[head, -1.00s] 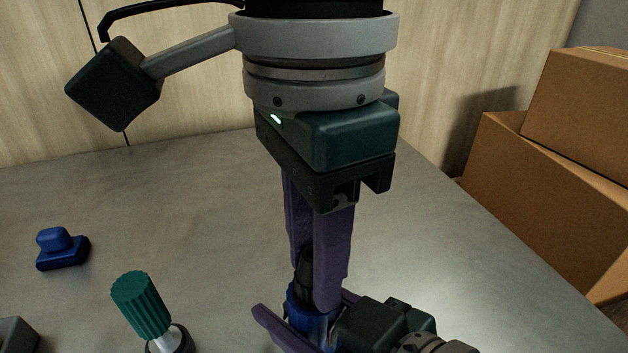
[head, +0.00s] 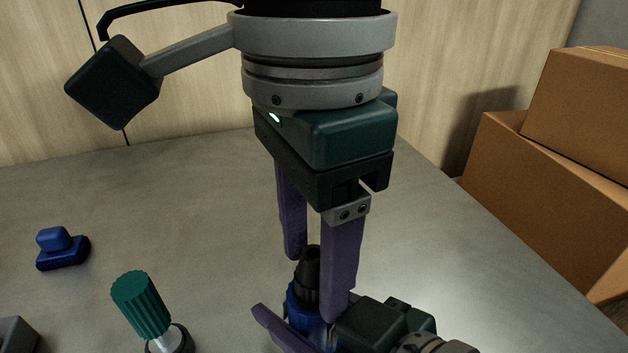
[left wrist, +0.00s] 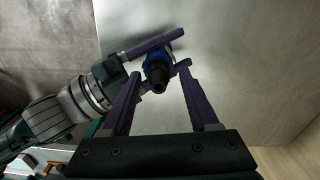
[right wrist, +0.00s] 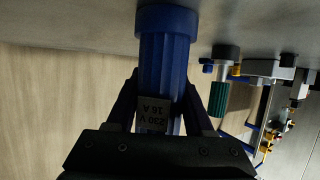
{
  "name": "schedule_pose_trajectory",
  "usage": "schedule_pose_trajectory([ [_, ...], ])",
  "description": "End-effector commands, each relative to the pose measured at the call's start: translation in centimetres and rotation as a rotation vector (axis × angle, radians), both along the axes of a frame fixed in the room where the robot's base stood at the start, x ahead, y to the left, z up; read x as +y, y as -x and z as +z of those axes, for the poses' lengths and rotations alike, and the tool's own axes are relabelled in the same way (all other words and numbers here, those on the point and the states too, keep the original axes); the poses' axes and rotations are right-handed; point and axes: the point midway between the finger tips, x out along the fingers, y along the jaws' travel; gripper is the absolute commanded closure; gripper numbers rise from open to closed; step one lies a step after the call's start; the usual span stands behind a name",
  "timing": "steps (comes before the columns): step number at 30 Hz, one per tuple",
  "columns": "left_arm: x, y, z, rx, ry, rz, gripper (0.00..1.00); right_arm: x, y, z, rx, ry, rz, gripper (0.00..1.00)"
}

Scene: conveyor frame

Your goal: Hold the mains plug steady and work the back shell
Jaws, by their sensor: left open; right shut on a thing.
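The mains plug stands upright, with a ribbed blue body (head: 300,306) and a black back shell (head: 309,265) on top. My right gripper (head: 304,325) comes in from the lower right and is shut on the blue body. The right wrist view shows this body (right wrist: 165,65) between the fingers, with a label reading 230 V 16 A. My left gripper (head: 318,282) points down from above, open, with one finger on either side of the back shell and clear of it. The left wrist view shows the black shell (left wrist: 158,81) between the spread fingers.
A green-handled tool (head: 140,305) stands upright left of the plug. A small blue block-shaped part (head: 62,249) lies further left, and a grey object (head: 15,335) sits at the lower left edge. Cardboard boxes (head: 545,180) are at the right. The grey tabletop (head: 180,210) is clear behind the plug.

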Motion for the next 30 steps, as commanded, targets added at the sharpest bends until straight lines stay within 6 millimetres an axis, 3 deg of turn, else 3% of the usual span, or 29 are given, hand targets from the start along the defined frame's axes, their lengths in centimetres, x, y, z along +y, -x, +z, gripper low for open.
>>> schedule_pose_trajectory([
  [5, -0.2, 0.1, 1.5, 0.002, 0.007, -0.004, 0.31, 0.0, 0.0, 0.0, 0.002, 0.001, -0.001, 1.0],
  [18, -0.1, 0.0, 10.5, -0.002, 0.002, 0.0, 0.31, 0.0, 0.0, -0.1, 0.001, 0.002, -0.001, 1.0],
  [23, 0.0, 0.0, 11.8, 0.0, 0.001, 0.0, 0.31, 0.0, 0.0, 0.0, 0.001, 0.002, -0.001, 1.0],
  [27, 0.0, 0.0, 12.0, 0.0, 0.0, 0.018, 0.42, 0.0, 0.0, 0.0, 0.0, 0.001, -0.001, 1.0],
  [30, 0.0, 0.1, 11.8, 0.002, 0.0, 0.102, 0.42, 0.0, 0.0, 0.0, 0.001, 0.002, -0.001, 1.0],
])
